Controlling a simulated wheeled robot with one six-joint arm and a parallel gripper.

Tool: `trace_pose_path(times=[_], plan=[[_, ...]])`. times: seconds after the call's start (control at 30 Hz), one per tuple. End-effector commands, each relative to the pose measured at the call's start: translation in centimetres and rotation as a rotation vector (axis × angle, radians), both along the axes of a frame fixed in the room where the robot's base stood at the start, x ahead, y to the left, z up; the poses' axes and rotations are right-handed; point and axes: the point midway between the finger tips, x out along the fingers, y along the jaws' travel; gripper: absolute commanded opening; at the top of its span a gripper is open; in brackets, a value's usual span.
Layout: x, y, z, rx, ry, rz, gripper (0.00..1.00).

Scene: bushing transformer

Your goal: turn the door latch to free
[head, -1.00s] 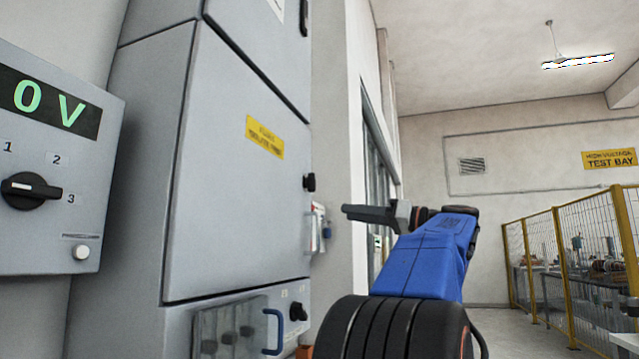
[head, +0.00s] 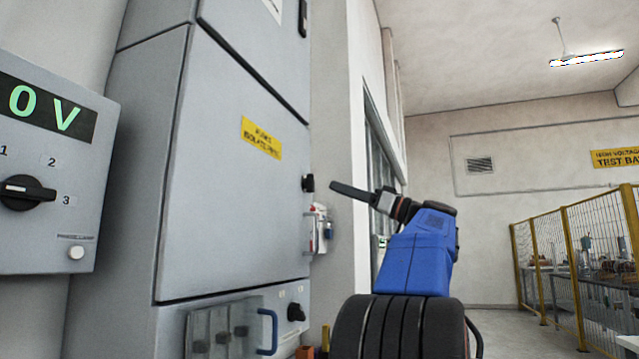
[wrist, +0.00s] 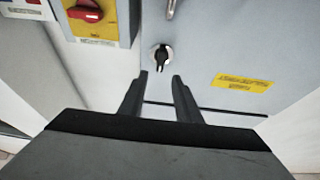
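The door latch (head: 308,183) is a small black knob on the right edge of the grey cabinet door (head: 225,175). In the wrist view the latch (wrist: 161,57) shows as a black knob on a pale round base, just beyond the fingertips. My gripper (head: 335,187) is level with the latch in the head view, a little to its right, with a gap between them. In the wrist view my gripper (wrist: 160,76) has its two dark fingers spread apart with nothing between them. The fingers do not appear to touch the latch.
A yellow label (head: 261,138) is on the door. A voltage panel (head: 50,175) with a rotary switch stands at the left. A red switch on a yellow plate (wrist: 100,20) is near the latch. A clear cover with a blue handle (head: 267,331) is below. A yellow fence (head: 575,265) stands right.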

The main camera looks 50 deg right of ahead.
Motion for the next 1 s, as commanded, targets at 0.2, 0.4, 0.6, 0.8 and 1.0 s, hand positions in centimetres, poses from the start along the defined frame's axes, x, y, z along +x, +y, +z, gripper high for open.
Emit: trace_pose_path(times=[0.2,0.4,0.6,0.8,1.0], plan=[[3.1,1.4,1.4,-0.001,-0.001,0.004,0.3],[5.4,2.3,2.4,-0.001,0.0,0.002,0.3],[6.5,2.7,2.9,0.0,0.0,0.0,0.3],[6.7,2.8,3.0,0.0,0.0,0.0,0.3],[6.7,2.8,3.0,0.0,0.0,0.0,0.16]])
